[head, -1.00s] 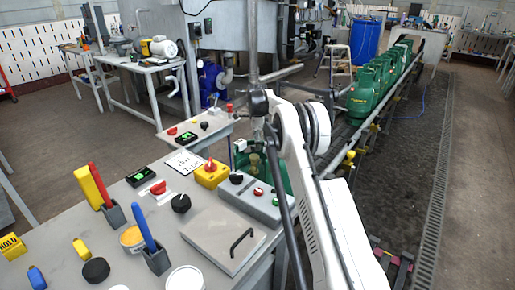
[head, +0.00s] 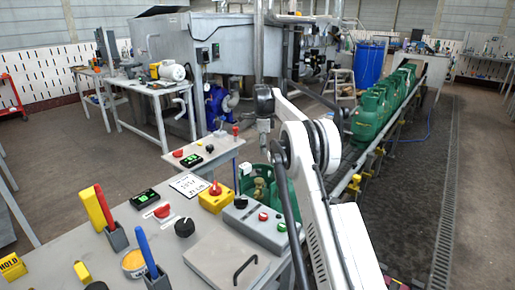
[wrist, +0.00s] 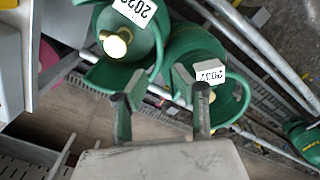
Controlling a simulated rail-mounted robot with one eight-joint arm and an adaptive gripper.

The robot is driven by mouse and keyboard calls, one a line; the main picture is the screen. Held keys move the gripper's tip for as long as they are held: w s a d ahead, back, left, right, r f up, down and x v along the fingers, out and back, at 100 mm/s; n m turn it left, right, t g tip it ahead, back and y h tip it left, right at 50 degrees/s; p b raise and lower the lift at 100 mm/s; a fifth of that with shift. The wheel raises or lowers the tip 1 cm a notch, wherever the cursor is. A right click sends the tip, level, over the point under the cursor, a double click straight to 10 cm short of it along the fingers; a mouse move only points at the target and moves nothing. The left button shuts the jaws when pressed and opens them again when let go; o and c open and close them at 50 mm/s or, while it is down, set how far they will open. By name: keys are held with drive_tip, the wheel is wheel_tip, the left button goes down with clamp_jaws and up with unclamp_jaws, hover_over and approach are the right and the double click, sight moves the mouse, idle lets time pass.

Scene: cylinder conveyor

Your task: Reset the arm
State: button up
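My gripper (wrist: 160,75) shows in the wrist view with its two dark fingers apart and nothing between them. Beyond the fingers are two green gas cylinders with white number labels. One cylinder (wrist: 96,62) is at the upper left with a brass valve, and the other cylinder (wrist: 232,92) is at the right, partly behind a finger. In the head view my gripper (head: 264,135) hangs at the end of my white arm, above a green cylinder (head: 281,190) behind the control table. The finger opening is too small to tell there.
The control table (head: 80,262) carries buttons, an emergency stop (head: 215,197), marker holders and a hinged lid (head: 228,258). A conveyor (head: 352,182) with several green cylinders (head: 367,118) runs to the back right. A side table (head: 143,88) stands at the left. Floor at the far right is clear.

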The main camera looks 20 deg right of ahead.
drive_tip(key=s+a+r+n+t, duration=0.1)
drive_tip(key=s+a+r+n, duration=0.3)
drive_tip(key=s+a+r, duration=0.4)
drive_tip(key=s+a+r+n+t, duration=0.2)
drive_tip(key=s+a+r+n, duration=0.3)
drive_tip(key=r, duration=0.5)
drive_tip(key=s+a+r+n+t, duration=0.1)
drive_tip(key=s+a+r+n, duration=0.1)
drive_tip(key=s, duration=0.6)
drive_tip(key=s+a+r+n, duration=0.1)
drive_tip(key=s+a+n, duration=0.15)
drive_tip(key=s, duration=0.45)
drive_tip(key=s+a+f+n+t, duration=0.1)
drive_tip(key=s+a+f+n, duration=0.1)
drive_tip(key=s, duration=0.6)
drive_tip(key=s+a+f+n+t, duration=0.1)
drive_tip(key=s+a+f+n, duration=0.1)
drive_tip(key=s+f, duration=0.3)
drive_tip(key=s+a+f+n+t, duration=0.1)
drive_tip(key=s+f+n, duration=0.3)
drive_tip(key=s, duration=0.8)
drive_tip(key=shift+s+a+f+n, duration=0.3)
drive_tip(key=shift+s+a+n, duration=0.1)
drive_tip(key=shift+a, duration=0.5)
